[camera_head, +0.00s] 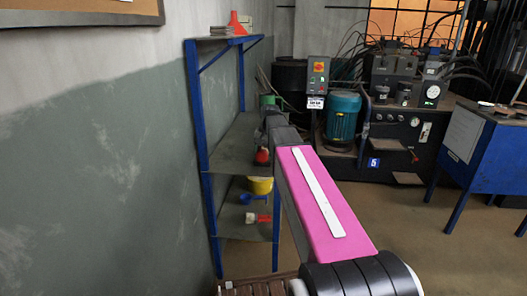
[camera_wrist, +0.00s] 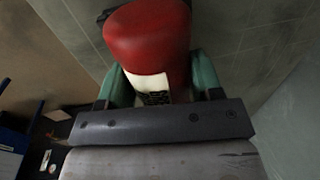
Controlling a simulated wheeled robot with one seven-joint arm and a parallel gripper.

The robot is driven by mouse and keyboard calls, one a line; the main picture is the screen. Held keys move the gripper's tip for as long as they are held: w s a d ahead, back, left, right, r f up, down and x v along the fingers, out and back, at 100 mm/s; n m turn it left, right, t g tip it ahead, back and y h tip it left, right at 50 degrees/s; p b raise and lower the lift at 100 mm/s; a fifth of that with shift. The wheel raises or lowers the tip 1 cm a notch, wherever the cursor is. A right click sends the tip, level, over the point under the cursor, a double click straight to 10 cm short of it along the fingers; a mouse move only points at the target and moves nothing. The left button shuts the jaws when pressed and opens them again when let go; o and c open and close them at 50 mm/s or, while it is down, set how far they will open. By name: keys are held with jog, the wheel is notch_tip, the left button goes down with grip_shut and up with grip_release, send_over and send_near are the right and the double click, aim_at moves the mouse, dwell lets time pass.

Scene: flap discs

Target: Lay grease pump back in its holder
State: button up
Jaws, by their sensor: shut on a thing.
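The wrist view shows a red rounded thing with a white label, which I take for the grease pump (camera_wrist: 147,40). My gripper (camera_wrist: 162,82) is shut on it, with a green finger on each side. The pump's lower part is hidden behind the gripper body. In the head view my arm reaches toward the blue-framed shelf rack (camera_head: 195,110), and its end is at the rack's right side. A small red thing (camera_head: 262,156) shows beside the arm's end; I cannot tell whether it is the pump. I cannot make out the holder.
A red funnel (camera_head: 236,24) stands on the rack's top shelf. Lower down are a yellow container (camera_head: 260,186), a blue scoop (camera_head: 246,199) and a red-and-white item (camera_head: 258,218). A teal motor (camera_head: 343,115) and machinery stand behind. A blue table (camera_head: 467,145) is at right; open floor lies before it.

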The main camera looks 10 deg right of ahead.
jog(key=shift+f, duration=0.3)
jog(key=o, duration=1.6)
jog(key=shift+r, duration=0.1)
